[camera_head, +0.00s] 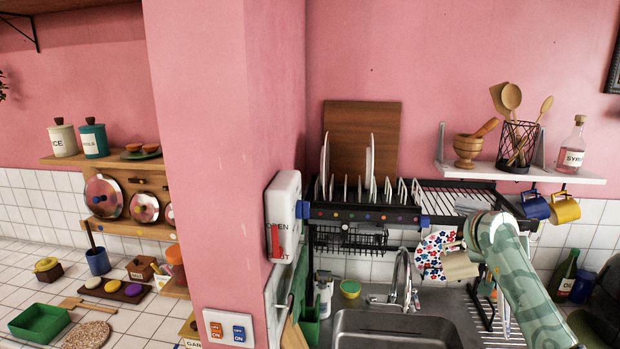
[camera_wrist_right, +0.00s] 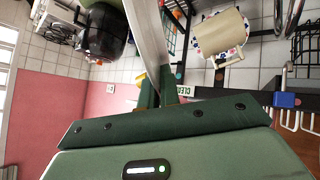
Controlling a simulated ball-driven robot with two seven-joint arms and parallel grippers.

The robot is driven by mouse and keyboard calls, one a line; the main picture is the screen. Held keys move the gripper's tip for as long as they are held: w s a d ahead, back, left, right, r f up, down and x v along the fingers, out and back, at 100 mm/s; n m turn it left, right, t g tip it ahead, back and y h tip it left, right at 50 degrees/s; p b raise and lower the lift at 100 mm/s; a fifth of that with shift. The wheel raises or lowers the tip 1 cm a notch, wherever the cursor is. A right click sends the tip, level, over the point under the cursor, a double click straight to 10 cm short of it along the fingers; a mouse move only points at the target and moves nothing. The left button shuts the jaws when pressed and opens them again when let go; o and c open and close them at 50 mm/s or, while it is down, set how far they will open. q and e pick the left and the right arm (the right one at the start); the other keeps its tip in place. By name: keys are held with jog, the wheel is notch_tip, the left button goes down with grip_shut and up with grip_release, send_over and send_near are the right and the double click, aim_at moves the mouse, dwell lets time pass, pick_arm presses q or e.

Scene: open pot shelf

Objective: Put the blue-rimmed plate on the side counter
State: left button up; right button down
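My right gripper (camera_wrist_right: 158,92) shows in the right wrist view with its two green fingers close together. Between them is a thin, pale grey, flat thing (camera_wrist_right: 148,35), seen edge-on and running out of the top of the picture. It looks like a plate; its rim colour cannot be told. In the head view my right arm reaches in from the right, in front of the rack's right end, and its gripper is hidden there. Two white plates (camera_head: 325,165) (camera_head: 370,165) stand upright in the drying rack (camera_head: 365,215); no blue rim shows. My left gripper is not in view.
A tiled counter at the left holds a green tray (camera_head: 36,325) and a woven mat (camera_head: 88,335). A pink pillar (camera_head: 215,150) separates it from the sink (camera_head: 395,328). A paper roll (camera_head: 460,266) hangs below the rack. Bottles (camera_head: 566,272) stand at the right.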

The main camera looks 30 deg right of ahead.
jog(key=w+a+f+n+t+y, duration=0.1)
jog(key=w+a+f+n+t, duration=0.15)
jog(key=a, duration=0.55)
jog(key=w+a+f+n+t, duration=0.1)
jog(key=w+a+f+n, duration=0.15)
jog(key=a, duration=0.65)
jog(key=w+a+f+n+t+y, duration=0.1)
jog(key=w+a+f+n+t, duration=0.15)
jog(key=a, duration=0.55)
jog(key=s+a+r+n+t+y, duration=0.15)
jog(key=a+r, duration=0.25)
jog(key=a, duration=0.7)
jog(key=a+r+n+y, duration=0.2)
jog(key=a+r, duration=0.1)
jog(key=a, duration=0.8)
notch_tip(320, 180, down, 24)
jog(key=w+b, duration=0.1)
jog(key=b, duration=2.2)
jog(key=shift+d+g, duration=0.2)
jog(key=shift+g, duration=0.15)
